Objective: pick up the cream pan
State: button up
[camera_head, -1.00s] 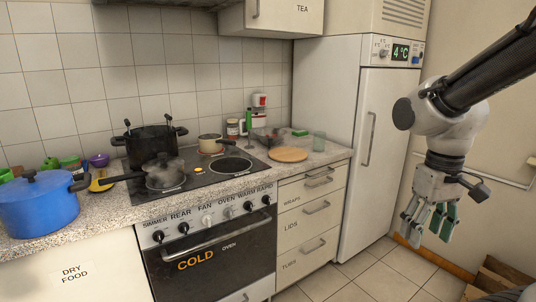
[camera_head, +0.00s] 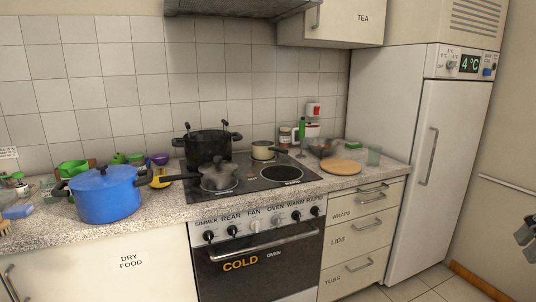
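The cream pan (camera_head: 263,151) is a small pan with a dark handle. It sits on the back right of the black hob (camera_head: 250,178), beside the large black pot, and its handle points right. Only a small part of my gripper (camera_head: 526,236) shows at the right edge of the view, far from the pan and in front of the tall white fridge's right side. Most of it is cut off, so its opening cannot be seen.
A black pot (camera_head: 206,148) and a grey lidded pan (camera_head: 218,177) stand on the hob's left side. A blue pot (camera_head: 106,196) is on the left counter. A round wooden board (camera_head: 341,167), a glass bowl (camera_head: 322,148) and a green-tinted glass (camera_head: 374,156) are right of the hob.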

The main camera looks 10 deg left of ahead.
aim_at(262, 150)
jog(key=i+l+u, duration=0.35)
jog(key=i, duration=0.25)
jog(key=i+l+u, duration=0.35)
jog(key=i, duration=0.25)
jog(key=i+l+u, duration=0.35)
jog(key=i+l, duration=0.2)
jog(key=i+j+u, duration=0.1)
jog(key=i+j, duration=0.1)
